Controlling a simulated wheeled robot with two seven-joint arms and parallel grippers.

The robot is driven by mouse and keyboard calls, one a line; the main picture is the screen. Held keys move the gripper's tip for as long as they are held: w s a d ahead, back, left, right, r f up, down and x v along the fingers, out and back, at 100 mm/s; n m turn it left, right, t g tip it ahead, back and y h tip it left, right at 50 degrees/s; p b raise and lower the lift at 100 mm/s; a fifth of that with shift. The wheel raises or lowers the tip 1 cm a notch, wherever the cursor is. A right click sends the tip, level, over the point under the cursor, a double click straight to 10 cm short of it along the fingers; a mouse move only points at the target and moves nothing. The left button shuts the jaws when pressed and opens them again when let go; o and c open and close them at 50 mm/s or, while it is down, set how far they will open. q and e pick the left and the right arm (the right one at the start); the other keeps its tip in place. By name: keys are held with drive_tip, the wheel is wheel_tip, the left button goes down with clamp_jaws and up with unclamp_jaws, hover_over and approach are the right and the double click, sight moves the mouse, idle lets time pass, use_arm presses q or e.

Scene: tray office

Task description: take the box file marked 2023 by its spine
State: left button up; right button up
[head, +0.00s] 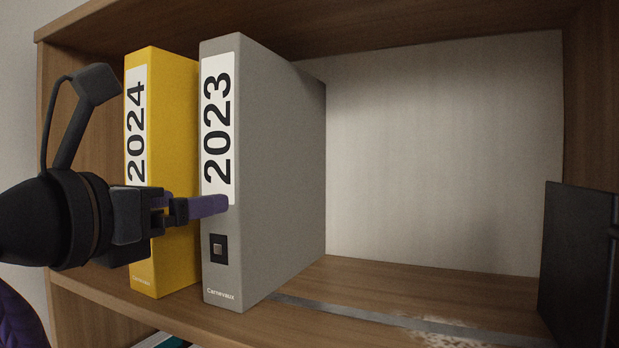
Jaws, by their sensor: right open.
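The grey box file marked 2023 (270,160) stands upright on the shelf, its spine with the white label facing me and turned to the left. My right gripper (208,206) is open at the lower end of that label. One purple finger overlaps the spine in the picture; whether it touches is unclear. The other fingertip is hidden. The file is not held between the jaws. A yellow box file marked 2024 (172,90) stands upright just left of the grey one, partly covered by my gripper. My left gripper is not in view.
The wooden shelf (400,285) has free room right of the grey file, with a pale worn strip along its front. A dark upright panel (578,265) stands at the right end. The shelf above (300,25) is close over the files.

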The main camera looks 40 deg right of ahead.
sight(218, 186)
drive_tip(key=d+p, duration=0.1)
drive_tip(key=d, duration=0.1)
drive_tip(key=d+r+p, duration=0.1)
drive_tip(key=shift+w+d+r+p, duration=0.1)
drive_tip(key=shift+w+d+p, duration=0.1)
drive_tip(key=shift+w+p, duration=0.2)
drive_tip(key=p+x, duration=0.2)
drive_tip(key=x, duration=0.1)
drive_tip(key=r+p+x, duration=0.1)
drive_tip(key=x, duration=0.1)
drive_tip(key=shift+w+d, duration=0.15)
drive_tip(key=shift+w, duration=0.05)
drive_tip(key=shift+d+f, duration=0.15)
drive_tip(key=shift+d, duration=0.05)
drive_tip(key=shift+a, duration=0.2)
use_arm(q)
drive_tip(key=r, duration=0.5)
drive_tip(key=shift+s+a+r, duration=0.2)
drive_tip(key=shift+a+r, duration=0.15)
use_arm(e)
clamp_jaws()
